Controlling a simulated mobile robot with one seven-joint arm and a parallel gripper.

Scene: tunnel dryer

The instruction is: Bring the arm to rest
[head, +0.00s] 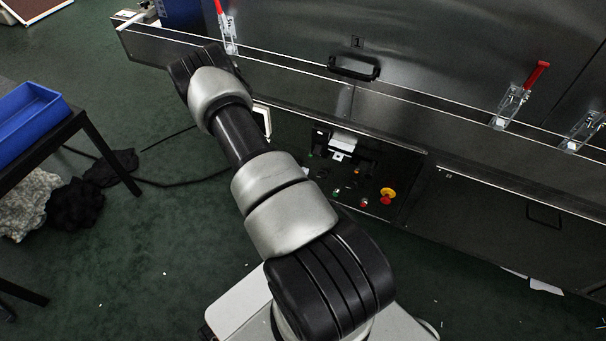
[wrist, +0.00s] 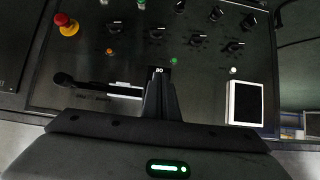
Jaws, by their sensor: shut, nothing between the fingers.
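My arm (head: 288,215) reaches from my base at the bottom of the head view up and left toward the dryer's front. My gripper is hidden behind the arm in the head view. In the wrist view my gripper (wrist: 160,82) is shut with nothing between its fingers. Its fingertips point at the dark control panel (wrist: 205,62), in front of a small label. Whether they touch the panel cannot be told. The panel also shows in the head view (head: 400,165), right of the arm.
The panel bears a red emergency stop (wrist: 66,24), several black knobs (wrist: 236,46) and a white-framed screen (wrist: 245,103). Red-handled clamps (head: 515,95) and a black door handle (head: 354,68) line the dryer. A table with a blue bin (head: 30,118) stands left. Dark cloth (head: 78,203) lies on the floor.

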